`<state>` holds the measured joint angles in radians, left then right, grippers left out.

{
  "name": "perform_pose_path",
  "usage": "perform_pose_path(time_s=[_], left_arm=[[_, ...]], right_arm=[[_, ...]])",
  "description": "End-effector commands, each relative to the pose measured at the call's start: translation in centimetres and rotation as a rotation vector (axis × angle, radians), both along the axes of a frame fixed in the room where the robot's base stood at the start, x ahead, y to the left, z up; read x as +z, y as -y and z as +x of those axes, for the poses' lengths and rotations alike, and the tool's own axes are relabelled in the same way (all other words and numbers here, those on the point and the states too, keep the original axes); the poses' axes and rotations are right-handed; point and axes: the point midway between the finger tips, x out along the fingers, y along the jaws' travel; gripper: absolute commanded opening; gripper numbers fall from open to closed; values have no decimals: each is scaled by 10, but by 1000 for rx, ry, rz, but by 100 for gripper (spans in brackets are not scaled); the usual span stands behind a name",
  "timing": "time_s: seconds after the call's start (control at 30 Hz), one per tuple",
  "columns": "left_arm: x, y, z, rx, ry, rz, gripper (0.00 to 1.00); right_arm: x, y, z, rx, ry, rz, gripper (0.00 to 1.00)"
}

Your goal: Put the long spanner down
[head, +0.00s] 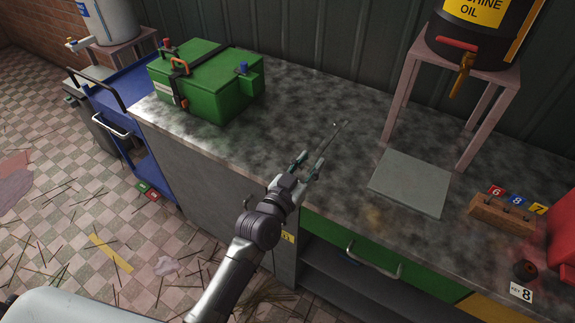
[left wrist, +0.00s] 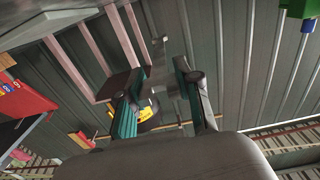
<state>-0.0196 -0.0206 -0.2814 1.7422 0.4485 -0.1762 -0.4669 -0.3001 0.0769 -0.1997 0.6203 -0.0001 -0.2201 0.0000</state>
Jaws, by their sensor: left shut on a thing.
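The long spanner (head: 331,141) is a thin grey metal bar. In the head view it points from my left gripper (head: 307,167) up and to the right, over the worktop (head: 280,115). My left gripper is shut on its near end. I cannot tell whether the spanner touches the worktop or is a little above it. In the left wrist view the two fingers (left wrist: 160,88) show with a grey piece between them, too unclear to make out fully. My right gripper is not in view.
A green box (head: 215,95) stands at the worktop's left end. A flat grey plate (head: 410,182) lies below a pink stand (head: 398,95) with a black oil drum (head: 470,45). A wooden block (head: 503,213) with numbered tags is at right. The worktop between box and plate is clear.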

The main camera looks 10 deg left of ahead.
Motion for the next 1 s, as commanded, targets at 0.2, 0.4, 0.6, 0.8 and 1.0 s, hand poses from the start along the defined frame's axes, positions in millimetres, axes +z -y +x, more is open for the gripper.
perform_pose_path(time_s=[0.2, 0.4, 0.6, 0.8, 1.0], left_arm=[[11, 15, 8, 1, 1, 1, 0], [10, 12, 0, 13, -2, -2, 0], [9, -22, -50, 94, -6, -1, 0], [25, -76, -120, 222, -4, 1, 0], [47, -117, -171, 316, -3, 2, 0]], right_arm=[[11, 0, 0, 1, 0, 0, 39], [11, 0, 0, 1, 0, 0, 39], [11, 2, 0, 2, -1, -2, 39], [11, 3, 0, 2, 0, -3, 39], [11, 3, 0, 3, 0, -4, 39]])
